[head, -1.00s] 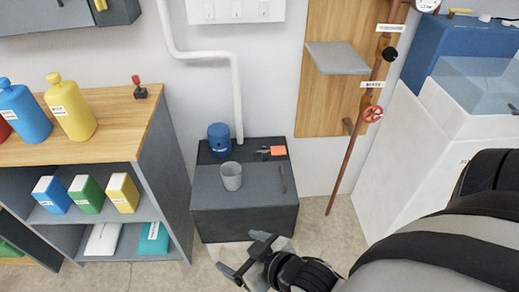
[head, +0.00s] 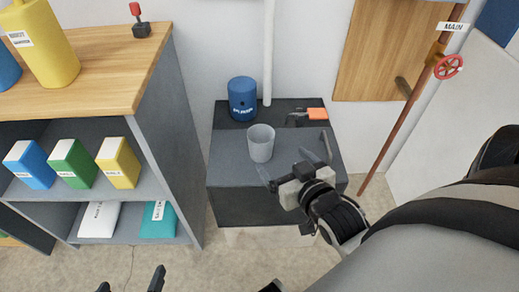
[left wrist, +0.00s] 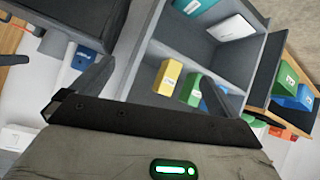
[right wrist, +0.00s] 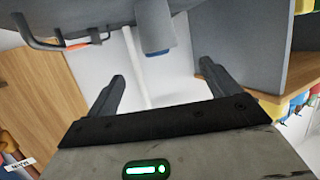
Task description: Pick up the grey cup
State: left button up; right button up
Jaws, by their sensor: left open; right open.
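The grey cup (head: 261,143) stands upright on the dark grey low cabinet (head: 232,176), in front of a blue canister (head: 243,99). My right gripper (head: 281,162) is open and empty, just in front and to the right of the cup, with its fingers pointing towards it. In the right wrist view, the cup (right wrist: 153,22) shows at the top centre, beyond the open fingers and apart from them; its upper part is cut off by the frame edge. My left gripper (head: 131,283) is open and empty at the bottom of the head view, far from the cup.
A dark tool with an orange part (head: 317,114) lies at the cabinet's back right. A shelf unit (head: 185,130) with bottles and coloured boxes stands close on the left. A white pipe (head: 268,50) rises behind; a red-brown pipe with a valve wheel (head: 449,66) is on the right.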

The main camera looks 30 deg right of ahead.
aim_at(267, 143)
jog(key=b+x, duration=0.1)
jog(key=x, duration=0.7)
jog(key=shift+b, duration=0.3)
jog(key=b+x, duration=0.1)
jog(key=x, duration=0.3)
jog(key=shift+w+d+f+b, duration=0.2)
jog(key=shift+w+b, duration=0.15)
jog(key=shift+b, duration=0.05)
jog(key=shift+w+d+f, duration=0.1)
jog(key=shift+w, duration=0.35)
pick_arm(q)
jog(key=shift+w+d+f+t+h, duration=0.1)
jog(key=shift+w+d+t+h, duration=0.05)
jog(key=shift+d+t+h, duration=0.15)
jog(key=shift+w+d+f+t+h, duration=0.1)
jog(key=shift+d+t, duration=0.1)
jog(key=shift+d, duration=0.2)
jog(key=shift+a+f, duration=0.1)
pick_arm(e)
jog(key=c, duration=1.1)
